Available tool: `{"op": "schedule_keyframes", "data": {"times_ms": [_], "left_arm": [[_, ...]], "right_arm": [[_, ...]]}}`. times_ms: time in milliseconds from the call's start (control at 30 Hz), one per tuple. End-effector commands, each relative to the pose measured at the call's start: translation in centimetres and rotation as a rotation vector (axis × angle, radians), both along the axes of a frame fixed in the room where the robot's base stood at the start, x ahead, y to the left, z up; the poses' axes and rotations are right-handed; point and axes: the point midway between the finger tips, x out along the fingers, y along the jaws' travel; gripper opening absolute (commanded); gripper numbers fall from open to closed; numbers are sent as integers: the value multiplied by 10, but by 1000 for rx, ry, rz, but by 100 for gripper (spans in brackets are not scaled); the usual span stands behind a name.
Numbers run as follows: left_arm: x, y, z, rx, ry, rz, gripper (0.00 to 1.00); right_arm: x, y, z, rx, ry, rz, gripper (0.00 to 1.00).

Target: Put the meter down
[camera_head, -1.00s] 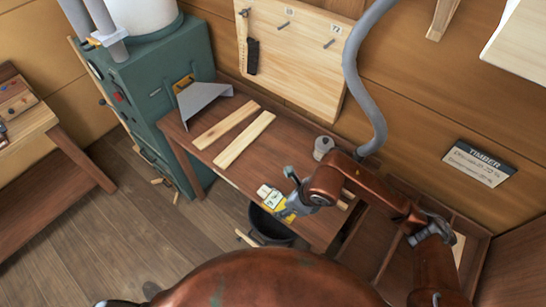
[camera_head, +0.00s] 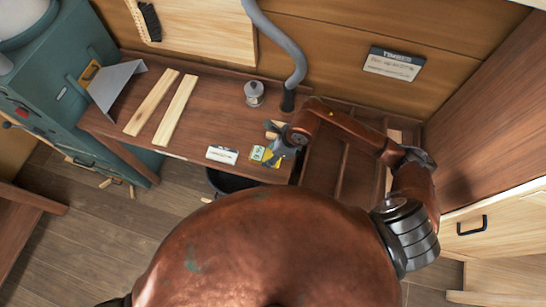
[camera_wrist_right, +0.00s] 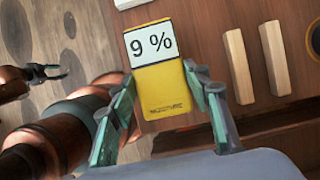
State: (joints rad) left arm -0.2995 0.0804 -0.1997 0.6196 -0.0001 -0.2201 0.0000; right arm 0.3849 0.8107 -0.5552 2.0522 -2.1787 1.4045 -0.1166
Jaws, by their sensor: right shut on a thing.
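The meter (camera_head: 257,153) is a yellow block with a pale display. In the right wrist view the meter (camera_wrist_right: 160,85) reads "9 %". My right gripper (camera_head: 271,152) is shut on it, with one finger on each side in the wrist view (camera_wrist_right: 160,76). The meter is at the front right of the brown workbench top (camera_head: 205,125), just right of a white card (camera_head: 221,155). I cannot tell whether its underside touches the bench. My left gripper (camera_wrist_right: 60,73) shows small at the wrist view's left edge, its fingers apart and empty.
Two pale boards (camera_head: 163,108) lie on the bench's left, near a grey metal hood (camera_head: 115,86). A metal canister (camera_head: 254,94) and a grey hose (camera_head: 285,45) stand behind. Short wood sticks (camera_wrist_right: 240,66) lie beside the meter. A dark bucket (camera_head: 228,182) is below the front edge.

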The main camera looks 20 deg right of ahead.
Motion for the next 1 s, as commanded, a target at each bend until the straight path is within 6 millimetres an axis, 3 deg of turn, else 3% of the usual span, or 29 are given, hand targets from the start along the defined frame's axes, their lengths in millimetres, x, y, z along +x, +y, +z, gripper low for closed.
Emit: {"op": "schedule_keyframes", "data": {"times_ms": [233,467,767,800,1000], "left_arm": [[0,0,2,0,0,0,40],[1,0,11,0,-1,-1,40],[1,-1,8,-1,-1,0,40],[1,-1,8,0,-1,-1,40],[1,-1,9,-1,-1,0,40]], "right_arm": [[2,-12,-13,0,0,-3,16],[2,-12,-42,1,0,-1,16],[2,-12,-46,0,-2,1,16],[2,-12,-46,-1,-1,1,47],[2,-12,-46,-1,-1,0,61]]}}
